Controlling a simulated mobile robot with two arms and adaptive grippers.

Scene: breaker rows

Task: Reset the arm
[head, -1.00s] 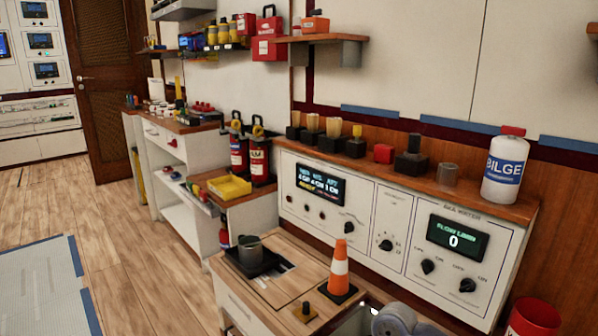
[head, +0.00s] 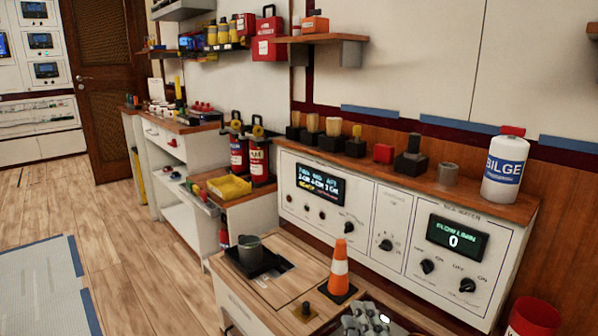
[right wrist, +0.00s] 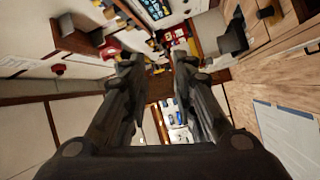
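My right gripper (head: 366,318) shows at the bottom edge of the head view as a cluster of grey links, partly cut off. It is beside the wooden counter top (head: 283,262). In the right wrist view its two dark fingers (right wrist: 158,66) stand apart with nothing between them. The wrist view is turned and looks out across the room, with the fingers clear of any surface. My left gripper is in neither view.
An orange and white cone (head: 340,268) stands on the counter close to my right gripper. A grey pot (head: 249,248) sits further back. The control panel (head: 375,225) rises behind, with a BILGE bottle (head: 503,170) on its top. A red bin (head: 535,318) is at the lower right.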

